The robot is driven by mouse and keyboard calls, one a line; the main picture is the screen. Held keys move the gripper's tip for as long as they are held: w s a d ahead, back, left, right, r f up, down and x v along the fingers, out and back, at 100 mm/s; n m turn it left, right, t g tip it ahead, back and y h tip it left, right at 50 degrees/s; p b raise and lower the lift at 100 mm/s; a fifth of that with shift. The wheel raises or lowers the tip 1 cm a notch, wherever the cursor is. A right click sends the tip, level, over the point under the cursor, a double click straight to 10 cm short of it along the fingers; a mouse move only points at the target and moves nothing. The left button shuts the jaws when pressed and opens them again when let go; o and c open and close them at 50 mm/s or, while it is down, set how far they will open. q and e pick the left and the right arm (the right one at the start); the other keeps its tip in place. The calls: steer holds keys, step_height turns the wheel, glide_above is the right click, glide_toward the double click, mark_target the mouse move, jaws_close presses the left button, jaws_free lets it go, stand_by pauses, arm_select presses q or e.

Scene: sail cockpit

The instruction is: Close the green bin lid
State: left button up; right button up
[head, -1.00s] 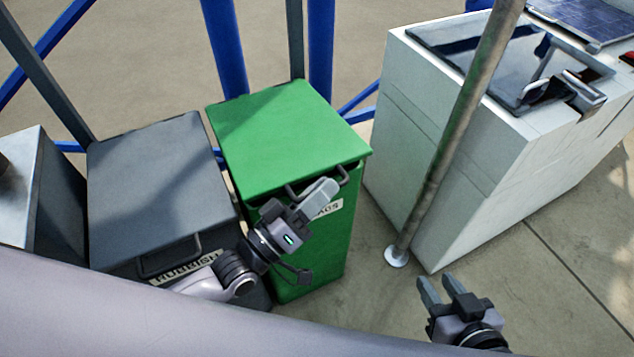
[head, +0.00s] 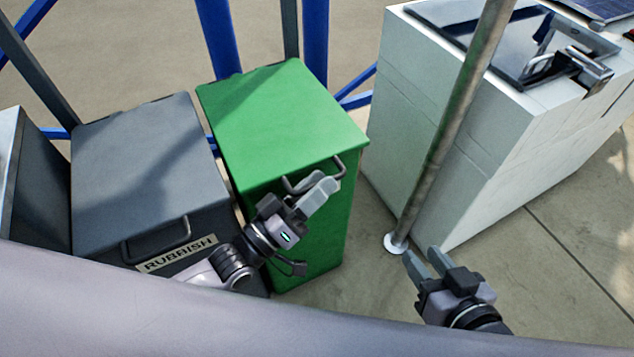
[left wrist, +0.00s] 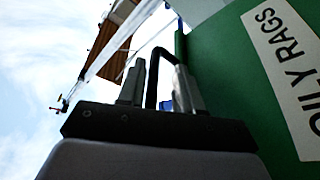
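The green bin (head: 325,235) stands in the middle of the head view. Its green lid (head: 285,115) lies over the top, and I see no clear gap under its front edge. A dark loop handle (head: 338,168) is at the lid's front. My left gripper (head: 322,190) is at this handle, in front of the bin. In the left wrist view its fingers (left wrist: 158,92) are apart, with part of the handle (left wrist: 152,75) between them. The OILY RAGS label (left wrist: 290,75) shows beside them. My right gripper (head: 425,260) is open and empty, right of the bin.
A grey RUBBISH bin (head: 150,165) stands close on the left. A metal pole (head: 455,120) with a white foot rises at right, before a white counter (head: 450,140) with a sink. Blue posts (head: 220,40) stand behind. Bare floor lies at lower right.

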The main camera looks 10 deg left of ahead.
arm_select(q)
steer(key=shift+r, duration=0.15)
steer(key=shift+s, duration=0.15)
steer(key=p+v, duration=0.1)
steer(key=v, duration=0.6)
arm_select(e)
steer(key=shift+s+d, duration=0.25)
steer(key=shift+d, duration=0.2)
steer(key=shift+w+a+r, duration=0.1)
